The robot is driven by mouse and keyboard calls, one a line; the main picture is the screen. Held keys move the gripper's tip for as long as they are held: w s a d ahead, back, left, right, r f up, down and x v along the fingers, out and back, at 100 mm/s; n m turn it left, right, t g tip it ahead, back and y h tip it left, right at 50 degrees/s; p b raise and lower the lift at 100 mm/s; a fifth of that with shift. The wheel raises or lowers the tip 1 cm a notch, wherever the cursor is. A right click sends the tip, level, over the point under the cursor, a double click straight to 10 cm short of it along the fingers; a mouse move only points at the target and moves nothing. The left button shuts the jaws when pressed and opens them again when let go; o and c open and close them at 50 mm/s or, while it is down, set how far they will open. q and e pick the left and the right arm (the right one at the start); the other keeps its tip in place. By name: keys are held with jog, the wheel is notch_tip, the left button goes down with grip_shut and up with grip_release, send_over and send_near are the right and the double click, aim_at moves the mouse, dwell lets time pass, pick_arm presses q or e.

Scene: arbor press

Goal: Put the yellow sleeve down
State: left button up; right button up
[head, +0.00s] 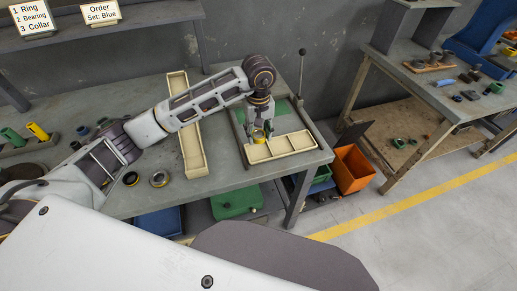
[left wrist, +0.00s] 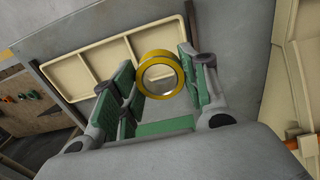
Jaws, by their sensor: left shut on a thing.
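The yellow sleeve (head: 259,136) is a short ring held by my left gripper (head: 260,122), above the near part of the green-and-grey station on the table. In the left wrist view the sleeve (left wrist: 158,57) sits between the two green-padded fingers, its round hole facing the camera. A cream tray with compartments (head: 281,147) lies just below and beside the gripper in the head view. The tray (left wrist: 84,93) also shows beyond the fingers in the wrist view. Whether the sleeve touches anything beneath it, I cannot tell. My right gripper is not in view.
A long cream tray (head: 193,150) lies under my left forearm. Two dark rings (head: 159,179) are near the table's front edge. A lever with a black knob (head: 302,52) stands behind the station. An orange bin (head: 353,170) is below, right of the table. A sign says "Set: Blue" (head: 101,12).

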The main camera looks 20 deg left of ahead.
pick_arm(q)
notch_tip(320, 180, down, 3)
jog(key=shift+r+b, duration=0.15)
jog(key=shift+b, duration=0.25)
jog(key=shift+f, duration=0.5)
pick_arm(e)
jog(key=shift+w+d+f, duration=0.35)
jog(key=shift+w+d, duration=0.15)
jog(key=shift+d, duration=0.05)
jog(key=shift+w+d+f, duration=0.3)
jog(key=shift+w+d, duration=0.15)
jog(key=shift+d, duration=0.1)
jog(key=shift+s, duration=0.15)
